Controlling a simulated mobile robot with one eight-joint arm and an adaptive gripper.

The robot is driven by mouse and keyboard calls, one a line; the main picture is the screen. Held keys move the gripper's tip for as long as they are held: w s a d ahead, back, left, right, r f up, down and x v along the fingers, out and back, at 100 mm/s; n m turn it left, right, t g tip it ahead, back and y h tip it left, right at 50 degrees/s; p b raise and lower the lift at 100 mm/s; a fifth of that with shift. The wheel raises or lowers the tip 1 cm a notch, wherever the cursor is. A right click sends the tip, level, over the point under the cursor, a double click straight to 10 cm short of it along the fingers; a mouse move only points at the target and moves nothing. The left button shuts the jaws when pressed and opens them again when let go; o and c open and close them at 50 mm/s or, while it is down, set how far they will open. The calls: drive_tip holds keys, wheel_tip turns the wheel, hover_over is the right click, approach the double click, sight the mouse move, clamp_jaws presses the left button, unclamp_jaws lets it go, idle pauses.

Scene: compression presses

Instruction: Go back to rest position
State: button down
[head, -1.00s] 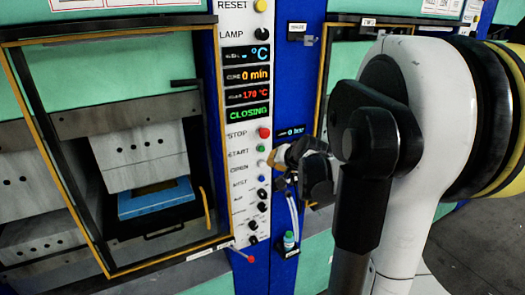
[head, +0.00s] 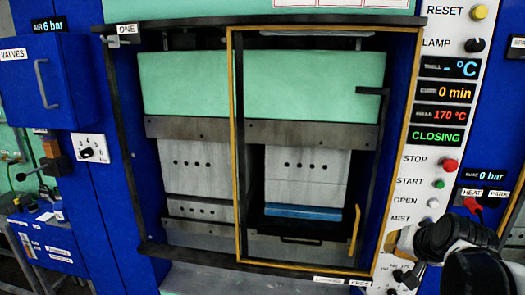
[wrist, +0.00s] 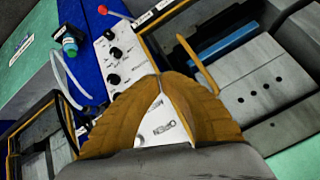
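My gripper (head: 393,243) is at the lower right of the head view, in front of the lower part of the white control panel (head: 424,172). In the wrist view its two tan fingers (wrist: 161,79) meet at the tips and hold nothing. A narrow wedge of panel with the word OPEN shows between them. The fingers look apart from the panel, though the exact distance is hard to tell. The panel's red display reads 170 °C and the green one reads CLOSING. My arm hides part of the lower knobs.
Press ONE has a yellow-edged door frame (head: 239,150) in front of its right half. A blue slab (head: 303,212) lies between its grey plates. A blue valves box (head: 38,82) is at left.

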drive_tip(key=s+a+f+n+g+b, duration=0.1)
drive_tip(key=s+a+f+n+b, duration=0.2)
drive_tip(key=s+a+f+b, duration=0.4)
drive_tip(key=s+a+f+n+g+y+b, duration=0.1)
drive_tip(key=s+a+f+n+b, duration=0.2)
drive_tip(key=s+a+f+b, duration=0.5)
wheel_tip(320, 180, down, 7)
drive_tip(key=shift+a+f+n+b, duration=0.1)
drive_tip(key=shift+a+n+b, duration=0.3)
drive_tip(key=shift+a+b, duration=0.55)
idle(5.2)
